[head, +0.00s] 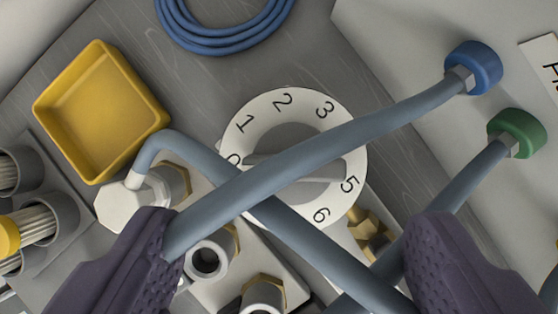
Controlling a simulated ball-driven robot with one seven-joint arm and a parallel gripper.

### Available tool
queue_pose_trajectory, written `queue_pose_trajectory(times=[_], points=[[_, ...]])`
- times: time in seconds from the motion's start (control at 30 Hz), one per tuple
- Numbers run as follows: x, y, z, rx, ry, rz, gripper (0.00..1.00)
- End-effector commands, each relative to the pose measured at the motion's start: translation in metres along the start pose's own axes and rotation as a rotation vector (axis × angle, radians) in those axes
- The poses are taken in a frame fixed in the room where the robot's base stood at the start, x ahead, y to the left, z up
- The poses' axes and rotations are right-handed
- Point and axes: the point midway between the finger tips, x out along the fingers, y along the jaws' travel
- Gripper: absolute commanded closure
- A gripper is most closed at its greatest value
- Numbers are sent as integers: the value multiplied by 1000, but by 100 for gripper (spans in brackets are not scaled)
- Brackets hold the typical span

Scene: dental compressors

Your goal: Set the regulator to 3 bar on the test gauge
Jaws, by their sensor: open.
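The dial (323,106) is a white ring marked 0 to 6 around a grey knob with a raised bar (325,167). It lies near the middle of the head view. Two grey-blue hoses cross in front of it and hide part of the knob and ring, so I cannot tell which number the knob points at. My gripper (300,222) is open, its dark purple fingers wide apart at the lower left and lower right, nearer the camera than the dial. One hose (390,112) runs from the upper right to the left finger. I see no separate test gauge.
A blue connector (478,66) and a green connector (522,131) with hoses sit at right. A yellow tray (88,88) is upper left, with a coiled blue hose (224,42) at the top. A white elbow fitting (126,207) and brass-collared ports (212,255) crowd the lower left.

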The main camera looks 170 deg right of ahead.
Motion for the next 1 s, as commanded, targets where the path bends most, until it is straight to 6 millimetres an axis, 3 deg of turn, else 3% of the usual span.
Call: queue_pose_trajectory(times=[0.1,0.3,0.67,0.9,1.0], points=[[25,0,1,0,-2,-1,19],[53,0,0,2,0,1,19],[61,0,0,2,1,2,19],[60,0,0,2,0,2,72],[60,0,0,3,0,2,75]])
